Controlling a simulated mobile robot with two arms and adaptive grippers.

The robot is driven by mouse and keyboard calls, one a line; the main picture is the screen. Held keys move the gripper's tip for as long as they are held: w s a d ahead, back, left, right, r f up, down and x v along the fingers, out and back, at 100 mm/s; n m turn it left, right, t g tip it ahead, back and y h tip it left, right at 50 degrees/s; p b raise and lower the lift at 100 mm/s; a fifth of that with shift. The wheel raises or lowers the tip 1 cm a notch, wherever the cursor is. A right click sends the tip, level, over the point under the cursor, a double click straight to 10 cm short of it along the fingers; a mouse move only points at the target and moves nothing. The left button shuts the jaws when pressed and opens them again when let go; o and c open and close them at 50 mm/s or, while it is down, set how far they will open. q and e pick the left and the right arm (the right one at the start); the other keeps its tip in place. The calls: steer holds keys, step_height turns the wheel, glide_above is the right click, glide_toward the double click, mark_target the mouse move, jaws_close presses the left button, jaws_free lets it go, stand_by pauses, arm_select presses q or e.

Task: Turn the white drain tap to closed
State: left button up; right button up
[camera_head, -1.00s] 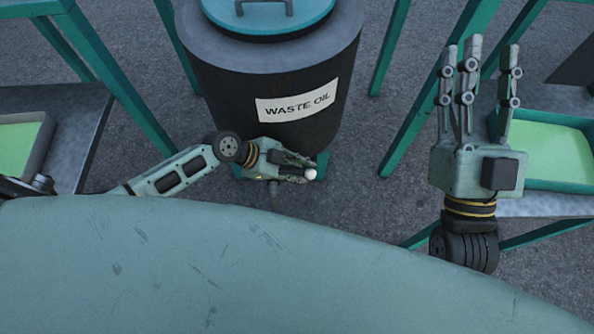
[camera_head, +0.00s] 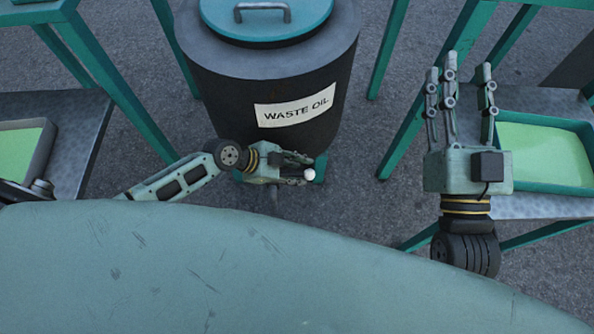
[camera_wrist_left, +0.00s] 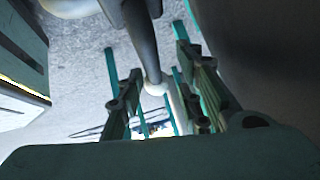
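The white drain tap shows as a small white knob (camera_head: 309,174) low at the front of the black waste oil drum (camera_head: 200,90). In the left wrist view the white knob (camera_wrist_left: 155,88) ends a dark grey rod and appears between my left fingers, with visible gaps on both sides. My left gripper (camera_head: 302,170) reaches in from the left with its fingers pointing right beside the knob, and it looks open. My right gripper (camera_head: 465,95) is raised at the right, open and empty, fingers pointing up, far from the tap. The tap's body is mostly hidden.
The drum has a teal lid (camera_head: 268,28) and a WASTE OIL label (camera_head: 294,106). Teal frame legs stand on both sides. A green-filled tray (camera_head: 545,155) is at the right and another (camera_head: 18,150) at the left. Grey floor lies between the drum and the right legs.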

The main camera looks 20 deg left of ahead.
arm_select(q)
steer(key=v, duration=1.2)
steer(key=shift+d, duration=0.1)
